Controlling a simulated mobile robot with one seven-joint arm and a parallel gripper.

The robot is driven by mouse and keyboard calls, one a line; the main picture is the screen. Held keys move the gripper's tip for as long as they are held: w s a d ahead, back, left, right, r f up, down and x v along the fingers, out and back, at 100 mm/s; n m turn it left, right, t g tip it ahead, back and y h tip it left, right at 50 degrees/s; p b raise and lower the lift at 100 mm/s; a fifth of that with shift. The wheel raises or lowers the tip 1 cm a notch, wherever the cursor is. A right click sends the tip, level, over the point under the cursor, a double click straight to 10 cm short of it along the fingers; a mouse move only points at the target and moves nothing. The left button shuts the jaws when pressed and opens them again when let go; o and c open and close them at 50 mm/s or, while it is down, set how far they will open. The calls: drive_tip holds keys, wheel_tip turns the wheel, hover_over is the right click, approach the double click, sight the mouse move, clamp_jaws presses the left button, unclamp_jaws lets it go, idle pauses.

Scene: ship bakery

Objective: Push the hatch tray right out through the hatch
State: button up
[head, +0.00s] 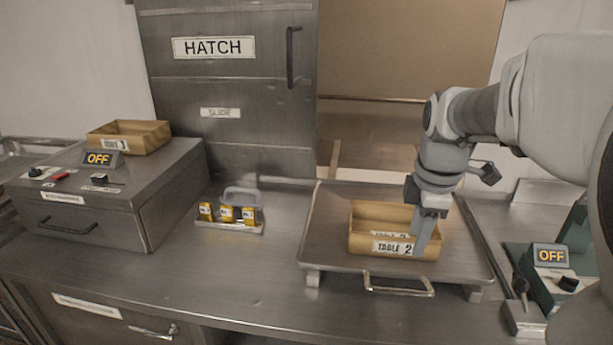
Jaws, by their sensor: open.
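The metal hatch tray (326,240) sits on the counter at centre right, in front of the hatch opening (400,135). A looped handle (398,288) is on its near edge. A wooden box labelled TABLE 2 (364,243) stands on the tray. My gripper (424,238) points down at the box's right side. Its fingers overlap the box's right part, and I cannot tell whether they touch it. The gripper is open, though the gap between its fingers is hard to see. The hatch panel (230,100), labelled HATCH, stands left of the opening.
A metal cabinet (95,215) at the left bears a wooden TABLE 3 box (128,135) and an OFF display. A small rack with yellow-labelled items (230,218) stands left of the tray. A green device showing OFF (551,256) is at the right. The near middle counter is clear.

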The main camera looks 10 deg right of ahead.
sight(400, 290)
drive_tip(key=w+f, duration=0.1)
drive_tip(key=f, duration=0.4)
drive_tip(key=w+f+b, duration=0.1)
drive_tip(key=f, duration=0.5)
drive_tip(key=w+d+f+b, duration=0.1)
drive_tip(key=f, duration=0.4)
drive_tip(key=shift+f, duration=0.4)
clamp_jaws()
idle(0.5)
